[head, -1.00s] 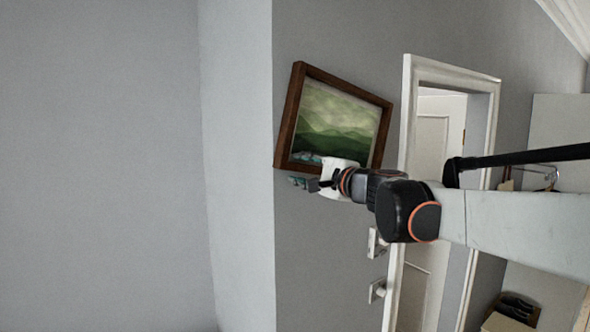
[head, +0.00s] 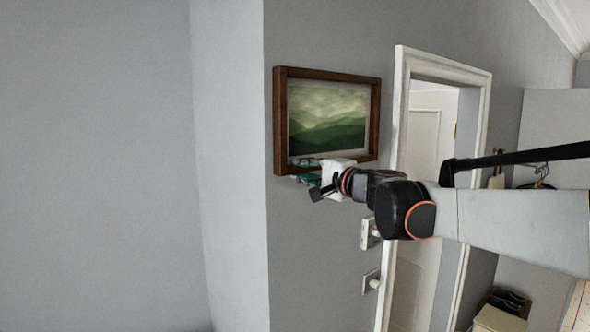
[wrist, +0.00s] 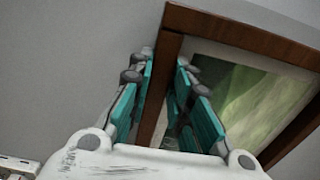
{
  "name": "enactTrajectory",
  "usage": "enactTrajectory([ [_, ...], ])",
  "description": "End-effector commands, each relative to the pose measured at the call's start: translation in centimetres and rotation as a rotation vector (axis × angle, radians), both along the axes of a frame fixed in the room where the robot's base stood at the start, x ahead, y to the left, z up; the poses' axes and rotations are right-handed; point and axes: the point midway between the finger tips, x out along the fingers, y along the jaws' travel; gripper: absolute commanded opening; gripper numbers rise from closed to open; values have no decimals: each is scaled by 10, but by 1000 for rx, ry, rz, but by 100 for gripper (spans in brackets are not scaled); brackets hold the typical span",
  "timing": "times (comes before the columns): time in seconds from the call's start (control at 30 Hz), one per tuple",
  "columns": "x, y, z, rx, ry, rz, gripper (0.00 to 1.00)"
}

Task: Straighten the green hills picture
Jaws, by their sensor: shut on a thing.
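The green hills picture (head: 328,118) hangs on the grey wall in a dark brown wooden frame. In the head view its frame looks close to level, with its top and bottom edges following the slant of the wall's perspective. My gripper (head: 306,170) is at the lower left of the frame and shut on its lower edge. In the wrist view the teal fingers of my gripper (wrist: 170,95) stand on either side of a frame bar, and the picture (wrist: 245,95) fills the right side. The exact contact at the fingertips is partly hidden.
A white door frame (head: 401,120) stands close to the right of the picture. Two wall switches, an upper one (head: 370,233) and a lower one (head: 371,282), sit below it. A wall corner is just left of the picture. Dark shoes (head: 508,299) lie at lower right.

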Motion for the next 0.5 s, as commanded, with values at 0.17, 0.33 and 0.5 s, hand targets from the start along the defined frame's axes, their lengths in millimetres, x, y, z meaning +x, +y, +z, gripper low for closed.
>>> enactTrajectory([
  [0.17, 0, -1, -2, -8, -4, 0, 0],
  [0.33, 0, -1, -2, -7, -4, 0, 27],
  [0.5, 0, -1, -1, -6, -3, 0, 38],
])
